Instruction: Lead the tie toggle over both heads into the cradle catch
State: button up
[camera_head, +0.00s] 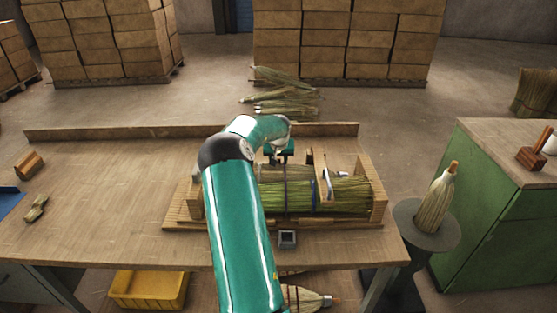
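A wooden cradle (379,205) on the workbench holds bundles of green and straw-coloured bristles, the broom heads (345,195). A thin dark blue band, perhaps the tie (286,198), runs down across the bristles. A small grey square fitting with a dark hollow, perhaps the catch (288,239), is at the cradle's front edge. I cannot make out the toggle. My gripper (279,160) is over the back of the cradle, above the bristles near the band. It is small and partly hidden by my teal arm, so its opening and any hold are unclear. My arm also covers the cradle's left part.
An upright wooden divider (324,172) with a pale curved piece beside it rises from the cradle's right half. The workbench (110,190) is mostly clear at left, with a wooden block (29,165). A broom head stands on a round stand (447,238) at right, beside a green cabinet (490,215).

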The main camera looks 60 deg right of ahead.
jog(key=v, duration=1.3)
jog(key=shift+r, duration=0.25)
jog(key=shift+a, duration=0.15)
jog(key=w+a+r+n+t+y, duration=0.1)
jog(key=w+a+r+n, duration=0.2)
jog(key=a, duration=0.9)
jog(key=w+a+r+t+y, duration=0.1)
jog(key=w+a+r, duration=0.35)
jog(key=a, duration=0.75)
jog(key=w+a+r+n+t+y, duration=0.1)
jog(key=w+a+r+n, duration=0.2)
jog(key=a, duration=0.9)
jog(key=s+a+r+n+y, duration=0.1)
jog(key=s+a+r+n, duration=0.15)
jog(key=a, duration=0.65)
jog(key=s+a+r+n, duration=0.1)
jog(key=s+a, duration=0.2)
jog(key=a, duration=0.6)
jog(key=s+a+f+n, duration=0.3)
jog(key=s+a, duration=0.6)
jog(key=a, duration=0.1)
jog(key=shift+t, duration=0.3)
jog(key=shift+d, duration=0.2)
